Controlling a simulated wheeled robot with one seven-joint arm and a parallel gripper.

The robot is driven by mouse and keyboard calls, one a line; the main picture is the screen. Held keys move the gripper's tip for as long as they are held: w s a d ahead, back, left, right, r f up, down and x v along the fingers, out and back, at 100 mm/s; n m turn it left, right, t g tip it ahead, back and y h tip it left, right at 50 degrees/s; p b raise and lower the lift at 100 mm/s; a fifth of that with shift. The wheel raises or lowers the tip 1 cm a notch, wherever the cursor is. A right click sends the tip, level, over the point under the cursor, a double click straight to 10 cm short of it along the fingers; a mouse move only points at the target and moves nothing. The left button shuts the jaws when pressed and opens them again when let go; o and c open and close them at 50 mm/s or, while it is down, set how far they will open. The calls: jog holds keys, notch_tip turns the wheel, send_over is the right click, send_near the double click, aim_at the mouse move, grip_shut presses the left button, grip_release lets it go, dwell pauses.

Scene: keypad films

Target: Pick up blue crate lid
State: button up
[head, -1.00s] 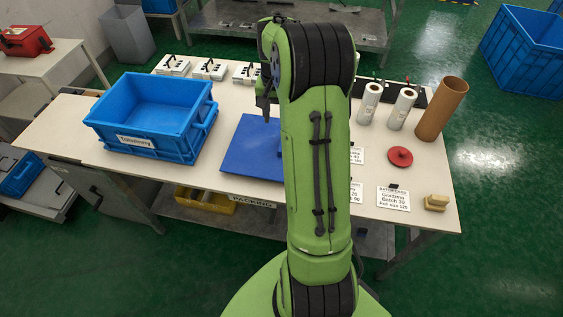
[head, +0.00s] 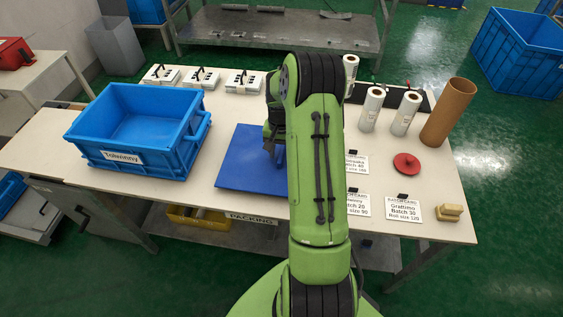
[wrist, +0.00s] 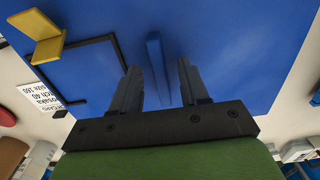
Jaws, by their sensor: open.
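The blue crate lid (head: 245,165) lies flat on the table, right of the blue crate, partly hidden by my arm in the head view. In the wrist view the lid (wrist: 235,40) fills most of the picture, with a raised narrow blue grip (wrist: 155,48) on it. My gripper (wrist: 158,66) is open and empty, one finger on each side of that grip. I cannot tell how far down the fingers reach. In the head view my gripper (head: 272,140) is over the lid, mostly hidden behind my arm.
A blue crate (head: 130,135) stands left of the lid. A yellow piece (wrist: 38,38) and a black outline show at the lid's edge in the wrist view. Rolls (head: 405,113), a brown tube (head: 447,112), a red disc (head: 406,163) and label cards stand or lie to the right.

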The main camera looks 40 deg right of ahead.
jog(key=shift+r, duration=0.1)
grip_shut()
dwell(1.3)
